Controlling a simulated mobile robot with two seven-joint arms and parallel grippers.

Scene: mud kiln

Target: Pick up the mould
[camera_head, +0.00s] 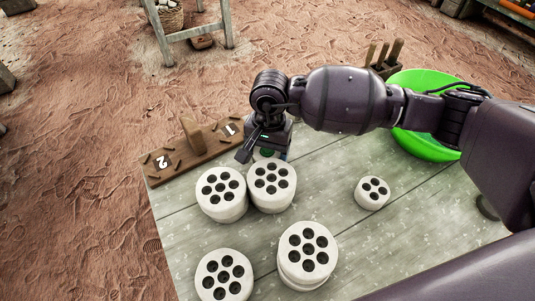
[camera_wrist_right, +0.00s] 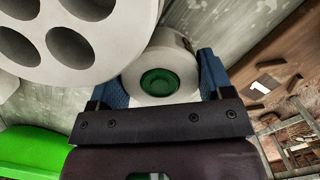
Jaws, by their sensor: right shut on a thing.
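My right gripper (camera_head: 268,152) is low over the far edge of the grey table, just behind two white cylinders. In the right wrist view its blue finger pads (camera_wrist_right: 160,82) are on both sides of a small white round piece with a green centre (camera_wrist_right: 176,58), and it is shut on it. This piece may be the mould. In the head view the gripper hides most of it, with only a bit of green showing. I cannot tell whether it touches the table. My left gripper is not in view.
White cylinders with holes stand near the gripper (camera_head: 221,193) (camera_head: 271,185), with more in front (camera_head: 308,252) (camera_head: 224,275) and a smaller one (camera_head: 372,192) to the right. A wooden board (camera_head: 210,150) marked 1 and 2 lies left. A green basin (camera_head: 419,90) is behind my arm.

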